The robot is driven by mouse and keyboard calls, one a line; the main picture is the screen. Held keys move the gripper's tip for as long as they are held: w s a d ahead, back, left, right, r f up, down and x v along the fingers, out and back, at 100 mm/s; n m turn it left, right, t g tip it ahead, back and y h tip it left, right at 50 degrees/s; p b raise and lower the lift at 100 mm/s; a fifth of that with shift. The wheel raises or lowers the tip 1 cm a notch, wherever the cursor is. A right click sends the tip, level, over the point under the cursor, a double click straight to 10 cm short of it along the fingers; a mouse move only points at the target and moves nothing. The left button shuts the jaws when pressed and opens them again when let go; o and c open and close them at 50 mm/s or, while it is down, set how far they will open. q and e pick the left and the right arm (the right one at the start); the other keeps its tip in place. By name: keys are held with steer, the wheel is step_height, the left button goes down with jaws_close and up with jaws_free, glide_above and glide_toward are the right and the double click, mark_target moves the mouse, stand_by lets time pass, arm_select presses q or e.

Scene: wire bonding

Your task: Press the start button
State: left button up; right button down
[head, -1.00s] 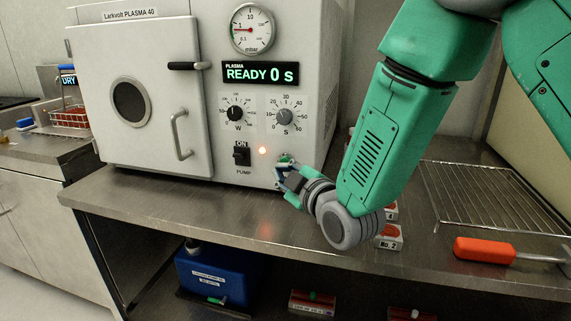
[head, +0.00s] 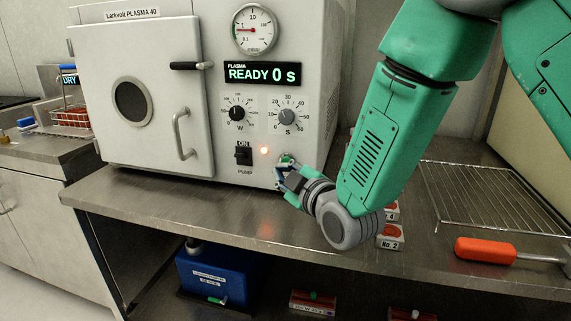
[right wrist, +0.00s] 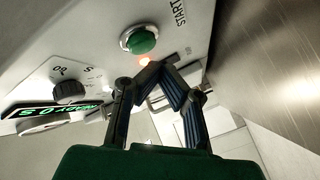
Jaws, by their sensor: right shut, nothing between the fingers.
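The green start button (right wrist: 141,41) sits in a metal ring on the machine's front panel, with a START label beside it in the right wrist view. It also shows in the head view (head: 287,158), partly covered by my right gripper. My right gripper (head: 281,172) is shut and empty, close in front of the panel at the button. In the right wrist view its fingertips (right wrist: 155,68) meet just below the button's ring in the picture; I cannot tell if they touch the panel. The display (head: 262,74) reads READY 0 s. My left gripper is not in view.
The plasma machine (head: 205,100) has its door (head: 145,140) shut. Small labelled boxes (head: 391,238), a wire rack (head: 480,195) and an orange-handled tool (head: 485,251) lie to the right.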

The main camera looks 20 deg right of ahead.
steer(key=shift+w+d+r, duration=0.1)
steer(key=shift+w+d, duration=0.05)
steer(key=shift+w, duration=0.1)
steer(key=shift+w+d, duration=0.35)
steer(key=shift+w, duration=0.15)
stand_by(0.8)
steer(key=shift+s, duration=0.1)
steer(key=shift+s+a, duration=0.5)
steer(key=shift+s, duration=0.25)
steer(key=shift+s+a+p, duration=0.15)
steer(key=shift+s+a, duration=0.4)
steer(key=shift+s, duration=0.3)
steer(key=shift+s+a+p, duration=0.2)
steer(key=shift+s+a, duration=0.4)
steer(key=shift+s, duration=0.2)
steer(key=shift+s+a+p, duration=0.15)
steer(key=shift+s+a, duration=0.4)
steer(key=shift+s, duration=0.3)
